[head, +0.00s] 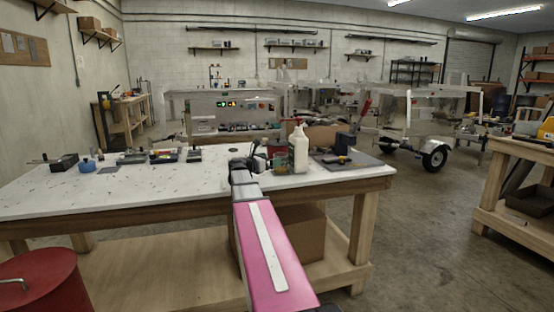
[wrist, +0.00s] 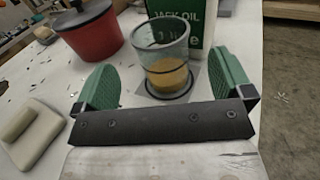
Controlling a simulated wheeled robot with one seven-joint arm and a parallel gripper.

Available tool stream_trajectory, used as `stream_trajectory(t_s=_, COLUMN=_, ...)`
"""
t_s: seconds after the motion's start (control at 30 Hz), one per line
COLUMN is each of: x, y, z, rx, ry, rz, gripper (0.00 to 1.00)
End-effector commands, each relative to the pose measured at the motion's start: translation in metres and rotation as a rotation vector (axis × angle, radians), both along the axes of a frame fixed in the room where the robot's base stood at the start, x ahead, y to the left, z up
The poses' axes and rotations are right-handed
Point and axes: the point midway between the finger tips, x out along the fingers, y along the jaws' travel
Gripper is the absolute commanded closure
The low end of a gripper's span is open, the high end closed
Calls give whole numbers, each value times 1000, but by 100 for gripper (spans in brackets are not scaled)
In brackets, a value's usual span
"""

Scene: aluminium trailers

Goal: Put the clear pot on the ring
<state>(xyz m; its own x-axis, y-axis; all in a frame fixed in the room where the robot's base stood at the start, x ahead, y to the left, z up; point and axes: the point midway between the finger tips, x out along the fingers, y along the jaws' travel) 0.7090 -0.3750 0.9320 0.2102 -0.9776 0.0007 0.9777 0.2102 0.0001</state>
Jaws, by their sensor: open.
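The clear pot (wrist: 165,52) is a see-through cup with amber stuff in its lower part. It stands upright in the wrist view, in front of a white bottle. A dark round band (wrist: 168,96) shows at its foot; I cannot tell whether this is its base or a separate ring. My gripper (wrist: 166,85) is open, with one green finger on each side of the pot and no clear contact. A small dark round mark (head: 238,150) lies farther back, too small to identify.
The white jack oil bottle (wrist: 220,22) stands close behind the pot. A red pan with a dark lid (wrist: 92,38) is at back left, and a beige block (wrist: 30,135) at left. Small tools (head: 163,156) line the left rear of the white table (head: 130,190); its left front is mostly clear.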

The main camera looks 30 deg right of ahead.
Motion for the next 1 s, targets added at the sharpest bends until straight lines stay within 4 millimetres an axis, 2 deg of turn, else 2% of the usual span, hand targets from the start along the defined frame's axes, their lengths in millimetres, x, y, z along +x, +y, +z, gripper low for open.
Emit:
stream_trajectory(t_s=0.03, x=-4, y=12, z=0, rx=0, ry=0, rz=3, gripper=2)
stream_trajectory(t_s=0.1, x=-6, y=23, z=0, rx=0, ry=0, rz=2, gripper=2)
stream_trajectory(t_s=0.33, x=-10, y=45, z=0, rx=0, ry=0, rz=0, gripper=2)
stream_trajectory(t_s=1.0, x=-10, y=48, z=0, rx=0, ry=0, rz=0, gripper=2)
